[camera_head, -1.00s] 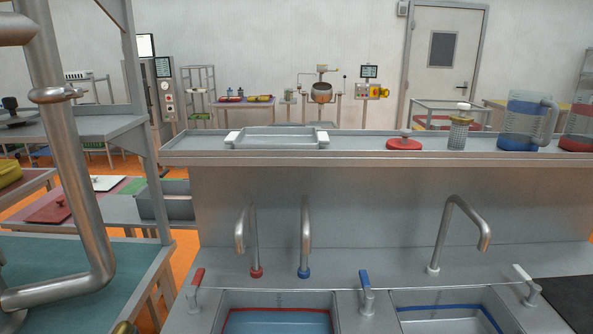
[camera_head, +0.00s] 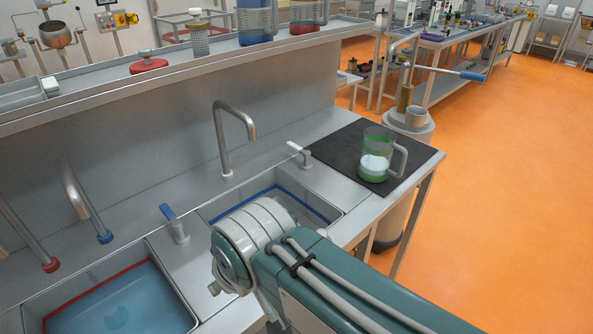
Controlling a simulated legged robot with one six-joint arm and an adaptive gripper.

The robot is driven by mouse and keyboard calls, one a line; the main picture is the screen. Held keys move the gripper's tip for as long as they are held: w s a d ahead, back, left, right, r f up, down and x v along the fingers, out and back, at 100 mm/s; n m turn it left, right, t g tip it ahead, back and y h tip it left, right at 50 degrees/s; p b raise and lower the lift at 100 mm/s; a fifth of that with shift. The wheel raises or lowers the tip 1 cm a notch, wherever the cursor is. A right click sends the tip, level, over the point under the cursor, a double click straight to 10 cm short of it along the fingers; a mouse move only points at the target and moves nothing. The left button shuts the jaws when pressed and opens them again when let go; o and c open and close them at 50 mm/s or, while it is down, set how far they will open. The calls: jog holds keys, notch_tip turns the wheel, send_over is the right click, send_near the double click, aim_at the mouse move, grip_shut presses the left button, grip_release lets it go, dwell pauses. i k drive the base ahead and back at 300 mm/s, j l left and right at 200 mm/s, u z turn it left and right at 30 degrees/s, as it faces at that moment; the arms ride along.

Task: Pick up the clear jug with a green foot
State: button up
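The clear jug with a green foot (camera_head: 377,152) stands upright on a black mat (camera_head: 335,146) at the right end of the steel sink counter. Its handle points to the right, and something white shows inside it low down. My arm, with a green link and a grey joint, reaches in from the bottom right, in front of the sinks. The joint is left of and nearer than the jug, well apart from it. My gripper's fingers do not show in this view.
Two sinks, one with blue water (camera_head: 120,305), lie left of the jug. A curved faucet (camera_head: 232,135) and a white lever (camera_head: 300,152) stand behind the right sink. Orange floor lies right.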

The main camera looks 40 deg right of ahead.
aim_at(379, 145)
jog(key=j+z, duration=0.1)
jog(key=z, duration=0.4)
jog(key=j+z, duration=0.1)
jog(key=z, duration=0.4)
jog(key=k+z, duration=0.1)
jog(key=z, duration=0.4)
jog(key=k+j+z, duration=0.1)
jog(key=z, duration=0.4)
jog(key=u, duration=2.45)
jog(key=z, duration=2.4)
